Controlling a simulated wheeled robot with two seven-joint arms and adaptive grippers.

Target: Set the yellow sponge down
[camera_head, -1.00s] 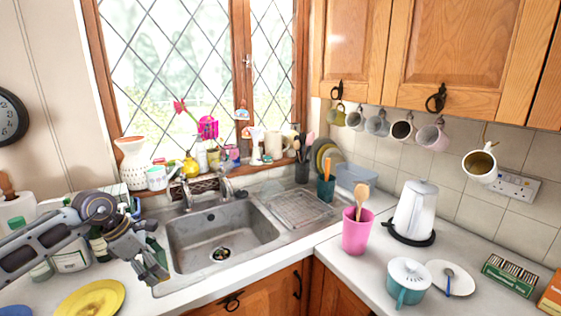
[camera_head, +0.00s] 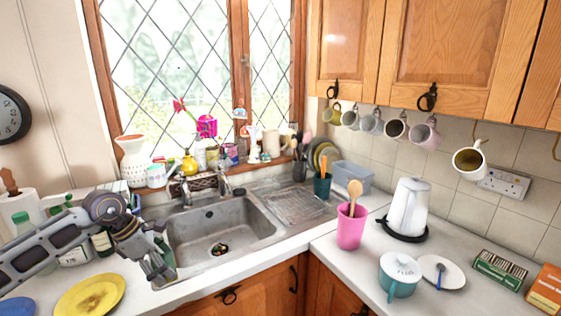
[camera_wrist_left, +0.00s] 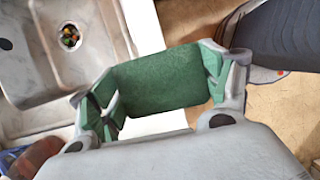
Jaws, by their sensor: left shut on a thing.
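My left gripper (camera_head: 160,266) is shut on a flat rectangular block in the head view, at the near left corner of the sink. The left wrist view shows the block as the sponge (camera_wrist_left: 160,85), its green face toward the camera and its ends between the two fingers (camera_wrist_left: 162,88). No yellow side of it shows. Beneath it in that view lie the white counter edge and, to the right, the floor. I cannot tell how high it is above the counter. My right gripper is not in view.
The metal sink (camera_head: 225,225) lies right of the gripper. A yellow plate (camera_head: 90,296) and a blue plate (camera_head: 15,307) lie on the left counter. Bottles (camera_head: 102,243) stand behind the arm. A pink cup (camera_head: 351,228), kettle (camera_head: 406,207) and teal pot (camera_head: 400,272) stand on the right counter.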

